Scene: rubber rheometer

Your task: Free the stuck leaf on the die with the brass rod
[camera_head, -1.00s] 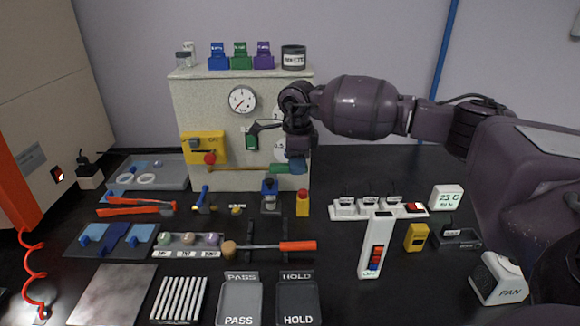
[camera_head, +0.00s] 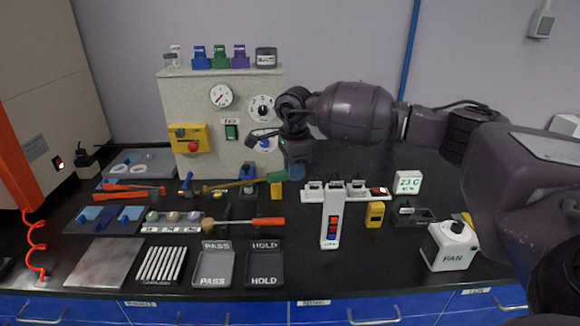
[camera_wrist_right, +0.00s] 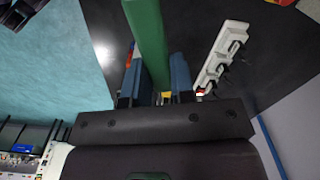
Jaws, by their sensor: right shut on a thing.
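My right gripper (camera_head: 294,172) is shut on the green handle of the brass rod (camera_head: 232,184). The rod points left, above the black bench and in front of the beige machine (camera_head: 185,107). In the right wrist view, the green handle (camera_wrist_right: 147,40) lies between the two blue fingers (camera_wrist_right: 156,80). The rod's left end shows near a blue-handled tool (camera_head: 186,184); I cannot tell whether they touch. I cannot make out the die or the stuck leaf for certain. My left gripper is not in view.
A blue-topped stand (camera_head: 248,174) and a yellow bottle (camera_head: 277,190) are close to the rod. A white power strip (camera_head: 352,191) and white fan box (camera_head: 450,246) lie right. PASS (camera_head: 214,268) and HOLD (camera_head: 265,268) trays are in front.

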